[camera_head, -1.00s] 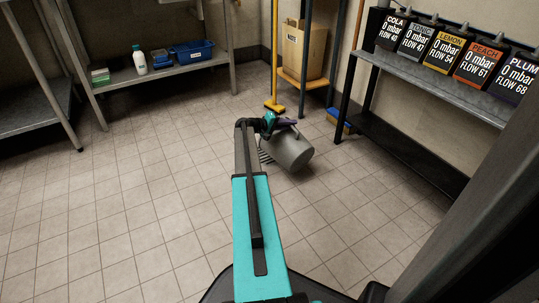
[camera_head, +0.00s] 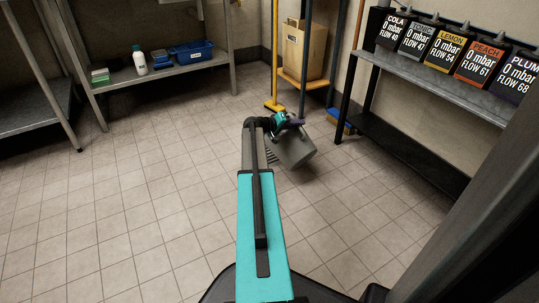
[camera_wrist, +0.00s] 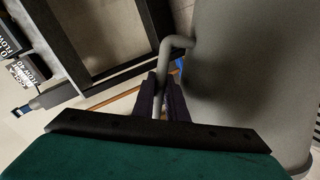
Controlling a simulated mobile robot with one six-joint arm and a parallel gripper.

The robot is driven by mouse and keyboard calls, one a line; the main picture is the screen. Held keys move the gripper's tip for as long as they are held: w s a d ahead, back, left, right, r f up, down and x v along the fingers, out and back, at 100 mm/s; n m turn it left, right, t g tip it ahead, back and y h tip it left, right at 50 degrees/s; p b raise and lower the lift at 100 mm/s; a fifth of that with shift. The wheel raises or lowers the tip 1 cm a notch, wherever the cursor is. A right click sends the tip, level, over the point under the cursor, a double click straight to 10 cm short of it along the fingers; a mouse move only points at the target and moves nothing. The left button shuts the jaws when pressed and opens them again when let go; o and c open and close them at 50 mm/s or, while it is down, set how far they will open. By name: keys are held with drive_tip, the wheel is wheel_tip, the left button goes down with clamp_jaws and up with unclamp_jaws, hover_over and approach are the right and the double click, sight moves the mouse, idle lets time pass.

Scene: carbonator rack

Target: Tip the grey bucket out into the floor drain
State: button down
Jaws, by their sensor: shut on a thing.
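The grey bucket (camera_head: 294,148) hangs tilted from my gripper (camera_head: 292,121) in the head view, over the tiled floor. In the wrist view my gripper (camera_wrist: 161,98) is shut on the handle of the bucket (camera_wrist: 245,75), whose wall fills the right side. The floor drain (camera_head: 271,157) shows as a slatted grate just left of and below the bucket; my arm and the bucket hide part of it. The inside of the bucket cannot be seen, and no liquid is visible coming out.
A shelf at the back left holds a white bottle (camera_head: 140,62) and a blue bin (camera_head: 192,52). The rack (camera_head: 432,80) with flavour displays lines the right. The left floor is clear.

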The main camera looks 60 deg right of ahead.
sight(308, 148)
drive_tip(key=shift+s+a+m+t, duration=0.25)
drive_tip(key=shift+s+m, duration=0.1)
drive_tip(key=shift+s, duration=0.3)
drive_tip(key=shift+s+a+m+t, duration=0.15)
drive_tip(key=shift+s+a+m, duration=0.15)
drive_tip(key=shift+s, duration=0.35)
drive_tip(key=shift+s+a+m+t, duration=0.2)
drive_tip(key=shift+s+m, duration=0.15)
drive_tip(key=shift+s, duration=0.3)
drive_tip(key=shift+h, duration=0.3)
drive_tip(key=shift+s+a+f+m+t, duration=0.25)
drive_tip(key=shift+s+f+m+t, duration=0.15)
drive_tip(key=shift+s+m, duration=0.2)
drive_tip(key=shift+s+a+f+m+t, duration=0.3)
drive_tip(key=shift+s+f+m, duration=0.2)
drive_tip(key=shift+s, duration=0.15)
drive_tip(key=shift+f, duration=0.15)
drive_tip(key=shift+s+a+f+m+t+h, duration=0.1)
drive_tip(key=shift+s+f+m+t+h, duration=0.1)
drive_tip(key=shift+f+m, duration=0.25)
drive_tip(key=shift+s+d+f+m+t+h, duration=0.1)
drive_tip(key=shift+f+m+t, duration=0.15)
drive_tip(key=shift+f, duration=0.35)
drive_tip(key=shift+s+a+f+m+t+h, duration=0.1)
drive_tip(key=shift+s+f+m+t, duration=0.05)
drive_tip(key=shift+f+m, duration=0.3)
drive_tip(key=shift+f, duration=0.1)
